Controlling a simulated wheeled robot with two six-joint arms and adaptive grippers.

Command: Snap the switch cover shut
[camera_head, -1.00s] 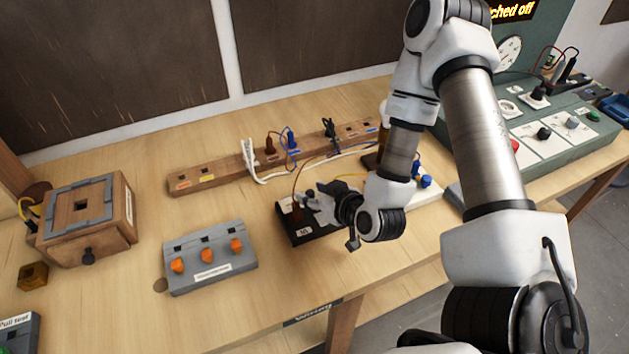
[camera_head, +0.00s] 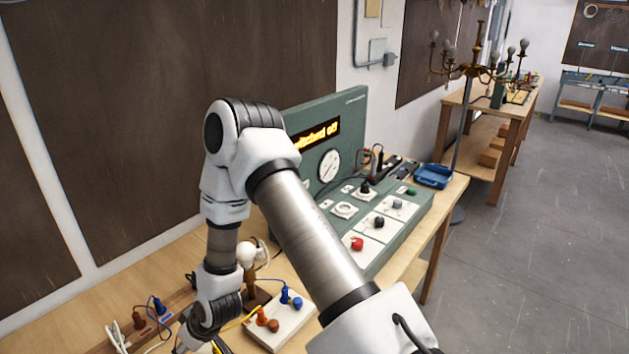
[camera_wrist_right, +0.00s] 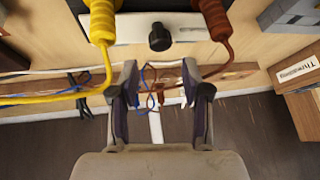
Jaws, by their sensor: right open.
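My right gripper (camera_wrist_right: 163,98) is open in the right wrist view, with its two dark fingers apart and nothing clearly held between them. A pale panel (camera_wrist_right: 130,30) with a black knob (camera_wrist_right: 160,37) lies beyond the fingers at the top. A yellow plug (camera_wrist_right: 102,20) and a brown plug (camera_wrist_right: 214,20) stand on either side of the knob. I cannot make out the switch cover for certain, nor whether it is open or shut. In the head view my right arm reaches to the lower left, and its gripper is largely cut off. My left gripper is not in view.
A white board (camera_head: 284,322) with blue and orange plugs lies beside my arm. A small lamp (camera_head: 250,262) stands behind it. The green test console (camera_head: 400,232) is to the right, its display lit. In the wrist view a wooden strip (camera_wrist_right: 240,72) holds wires.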

